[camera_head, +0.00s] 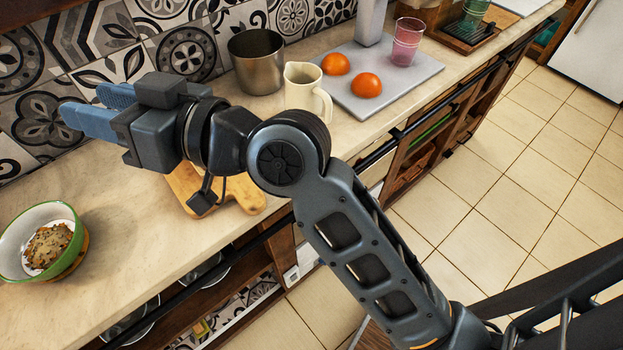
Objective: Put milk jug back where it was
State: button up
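The milk jug (306,89) is a small cream-coloured pitcher with a handle on its right side. It stands upright near the left edge of the grey board, beside a metal pot; whether its base rests on the board or on the counter is hard to tell. My gripper (80,100) is at the left, above the counter and in front of the tiled wall, well away from the jug. Its two blue fingers are apart, with nothing visible between them.
A metal pot (257,62) stands left of the jug. The grey board (398,102) bears two oranges (366,85) and a pink glass (407,42). A green bowl (22,237) with food is at lower left. My arm partly covers a wooden board (245,193). Bare counter (140,235) lies between.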

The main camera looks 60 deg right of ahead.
jog(key=s+d+f+m+g+h, duration=0.1)
jog(key=s+d+f+m+h, duration=0.15)
jog(key=s+f, duration=0.55)
jog(key=s+d+f+m+g+h, duration=0.1)
jog(key=s+f+m+h, duration=0.25)
jog(key=s+f, duration=0.45)
jog(key=s+d+r+n, duration=0.1)
jog(key=s+d+n, duration=0.1)
jog(key=s, duration=0.7)
jog(key=s+d+r+n, duration=0.1)
jog(key=s+d+n, duration=0.2)
jog(key=s, duration=0.6)
jog(key=shift+s+d+g, duration=0.15)
jog(key=shift+d+g, duration=0.25)
jog(key=shift+d, duration=0.15)
